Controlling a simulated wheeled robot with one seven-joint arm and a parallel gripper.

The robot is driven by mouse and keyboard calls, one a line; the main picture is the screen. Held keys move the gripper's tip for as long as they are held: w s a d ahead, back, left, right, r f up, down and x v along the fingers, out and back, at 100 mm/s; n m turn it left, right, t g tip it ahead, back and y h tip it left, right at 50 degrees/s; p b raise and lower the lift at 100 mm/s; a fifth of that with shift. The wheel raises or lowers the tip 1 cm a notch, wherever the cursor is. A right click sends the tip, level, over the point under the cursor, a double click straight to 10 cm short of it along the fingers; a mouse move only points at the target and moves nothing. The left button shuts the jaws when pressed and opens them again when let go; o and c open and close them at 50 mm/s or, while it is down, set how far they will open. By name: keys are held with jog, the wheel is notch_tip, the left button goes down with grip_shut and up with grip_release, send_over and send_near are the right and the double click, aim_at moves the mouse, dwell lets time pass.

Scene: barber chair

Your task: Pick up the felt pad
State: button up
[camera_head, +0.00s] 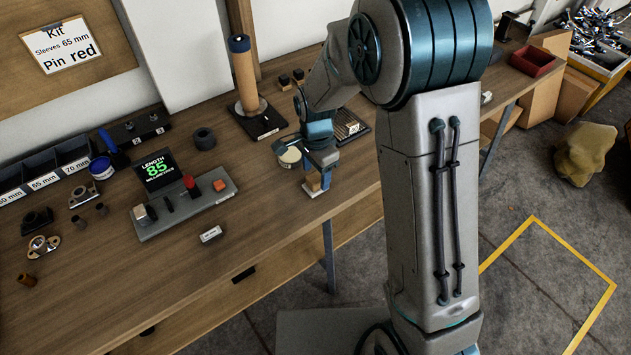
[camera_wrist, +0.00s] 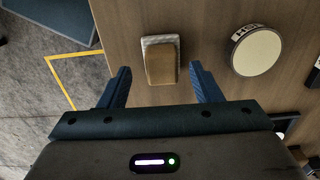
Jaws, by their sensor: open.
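What looks like the felt pad (camera_head: 314,186) is a small tan, wood-coloured block on a pale grey base. It rests on the workbench near its front edge. In the wrist view the felt pad (camera_wrist: 161,62) lies between the fingertips, slightly forward of them, with its grey base showing at the far edge. My gripper (camera_head: 319,166) is open and points down above the pad, partly hiding it in the head view. In the wrist view my gripper (camera_wrist: 158,75) has one finger on each side with a visible gap, holding nothing.
A round labelled tin (camera_head: 289,157) stands close to the pad; it also shows in the wrist view (camera_wrist: 257,51).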

jog(key=shift+w+f, duration=0.1)
jog(key=shift+f, duration=1.35)
jog(key=c, duration=1.1)
jog(key=shift+o, duration=0.2)
jog(key=shift+r, duration=0.45)
jog(key=r, duration=0.3)
jog(key=shift+w+d+r, duration=0.1)
jog(key=shift+d+r, duration=0.15)
jog(key=shift+r, duration=0.05)
jog(key=w+d+r, duration=0.1)
jog(key=d+r, duration=0.2)
jog(key=d, duration=0.2)
jog(key=d+r+b, duration=0.1)
jog(key=d+r, duration=0.2)
jog(key=d, duration=0.3)
jog(key=shift+w+r, duration=0.3)
jog(key=shift+w, duration=0.05)
